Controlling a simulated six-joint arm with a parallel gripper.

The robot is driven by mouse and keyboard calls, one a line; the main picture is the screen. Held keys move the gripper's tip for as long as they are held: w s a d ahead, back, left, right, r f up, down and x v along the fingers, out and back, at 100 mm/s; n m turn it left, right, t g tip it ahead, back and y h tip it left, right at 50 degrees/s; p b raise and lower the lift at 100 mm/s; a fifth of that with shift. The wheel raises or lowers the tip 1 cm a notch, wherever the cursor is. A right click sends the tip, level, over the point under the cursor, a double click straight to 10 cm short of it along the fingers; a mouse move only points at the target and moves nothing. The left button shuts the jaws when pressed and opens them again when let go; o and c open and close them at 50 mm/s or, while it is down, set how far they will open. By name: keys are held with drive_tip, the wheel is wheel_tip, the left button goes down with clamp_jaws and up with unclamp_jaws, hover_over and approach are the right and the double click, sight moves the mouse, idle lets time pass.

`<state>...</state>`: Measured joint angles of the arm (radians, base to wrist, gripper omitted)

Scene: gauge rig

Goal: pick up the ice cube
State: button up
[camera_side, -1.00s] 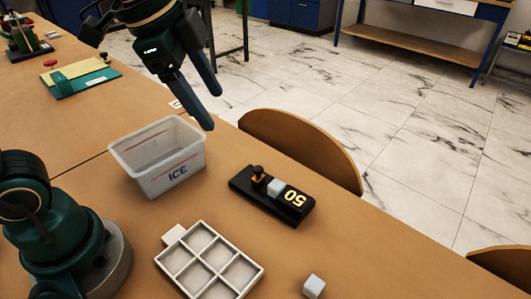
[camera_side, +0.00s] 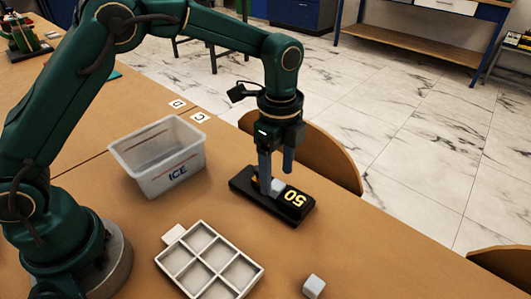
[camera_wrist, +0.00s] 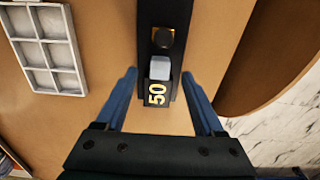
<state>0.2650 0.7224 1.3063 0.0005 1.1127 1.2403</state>
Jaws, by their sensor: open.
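A pale ice cube (camera_side: 277,186) sits on a black gauge block marked 50 (camera_side: 295,199), between a dark knob and the yellow number. The cube also shows in the wrist view (camera_wrist: 160,68), on the block (camera_wrist: 165,18). A second pale cube (camera_side: 314,286) lies on the table near the front edge of the side view. My gripper (camera_side: 277,180) is open and points down over the block. In the side view one finger partly covers the block and the knob. In the wrist view the cube lies ahead between the two fingers, with no visible contact.
A clear bin marked ICE (camera_side: 165,181) stands left of the block. A white ice tray with several compartments (camera_side: 240,252) lies in front on the wooden table. A wooden chair back (camera_side: 337,165) rises behind the table edge. Bare table lies around the block.

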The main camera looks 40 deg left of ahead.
drive_tip(key=shift+f, duration=1.3)
clamp_jaws()
drive_tip(key=shift+r, duration=0.15)
